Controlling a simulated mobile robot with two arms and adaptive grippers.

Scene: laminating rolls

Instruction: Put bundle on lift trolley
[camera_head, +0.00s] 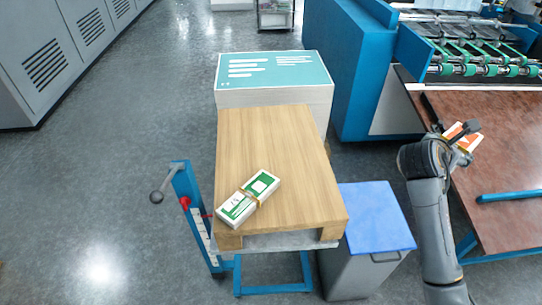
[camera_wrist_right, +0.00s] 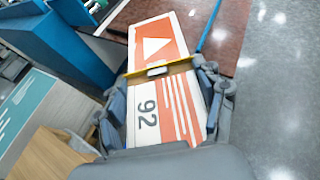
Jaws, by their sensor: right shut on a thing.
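My right gripper (camera_head: 457,135) is over the brown table at the right of the head view. In the right wrist view the gripper (camera_wrist_right: 165,112) is shut on an orange and white bundle (camera_wrist_right: 152,45) with a yellow band, a white triangle and the number 92. The bundle also shows in the head view (camera_head: 461,141), partly hidden by the gripper. The lift trolley (camera_head: 182,180) is blue and carries a wooden pallet board (camera_head: 275,140). A green and white banded bundle (camera_head: 248,199) lies at an angle on the board's front left. My left gripper is not in view.
A grey bin with a blue lid (camera_head: 378,217) stands right of the trolley, between it and my right arm. A teal-topped stack (camera_head: 273,70) is behind the board. A blue machine with rollers (camera_head: 460,55) stands at the back right. Most of the board is bare.

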